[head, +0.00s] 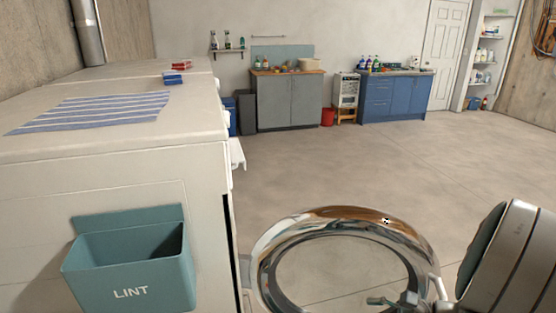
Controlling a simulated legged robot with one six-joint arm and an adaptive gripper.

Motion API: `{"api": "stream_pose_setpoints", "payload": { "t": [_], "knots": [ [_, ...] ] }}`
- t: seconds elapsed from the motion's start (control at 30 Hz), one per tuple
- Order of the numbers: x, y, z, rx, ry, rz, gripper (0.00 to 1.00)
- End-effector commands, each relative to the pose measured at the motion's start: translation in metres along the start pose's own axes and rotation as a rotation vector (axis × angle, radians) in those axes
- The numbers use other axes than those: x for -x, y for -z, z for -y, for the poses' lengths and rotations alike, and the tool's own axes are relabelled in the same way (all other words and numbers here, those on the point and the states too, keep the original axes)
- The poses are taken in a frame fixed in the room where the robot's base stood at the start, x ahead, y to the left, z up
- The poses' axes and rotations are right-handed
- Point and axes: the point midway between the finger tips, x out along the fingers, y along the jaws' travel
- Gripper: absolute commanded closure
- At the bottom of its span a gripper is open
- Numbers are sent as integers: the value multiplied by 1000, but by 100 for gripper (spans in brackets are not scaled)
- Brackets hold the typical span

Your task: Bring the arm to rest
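A large grey rounded joint of my arm (502,262), with dark bands and a teal cap, shows at the lower right edge. Small grey and teal parts show at the bottom edge by the lower right of a chrome ring door. I cannot tell whether they belong to my gripper or to the door. No fingertips can be made out, and nothing is seen held. The rest of the arm is out of the frame or hidden.
The round chrome door (335,213) stands open from the white machine (120,185) on the left. A striped cloth (95,110) lies on top. Cabinets (395,97) line the far wall. The floor (400,165) between is clear.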

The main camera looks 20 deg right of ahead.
Motion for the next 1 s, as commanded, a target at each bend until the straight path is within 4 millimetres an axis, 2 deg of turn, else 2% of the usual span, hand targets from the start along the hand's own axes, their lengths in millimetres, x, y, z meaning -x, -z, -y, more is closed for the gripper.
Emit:
{"api": "stream_pose_setpoints", "payload": {
  "t": [0.03, 0.2, 0.4, 0.7, 1.0],
  "knots": [
    [-12, -15, -4, 81, -83, -23, 39],
    [-41, -54, -24, 348, -333, -101, 39],
    [-60, -92, -47, 698, -577, -191, 39],
    [-69, -144, -71, 1284, -817, -310, 39],
    [-67, -200, -83, 1892, -869, -403, 39]
  ]
}}
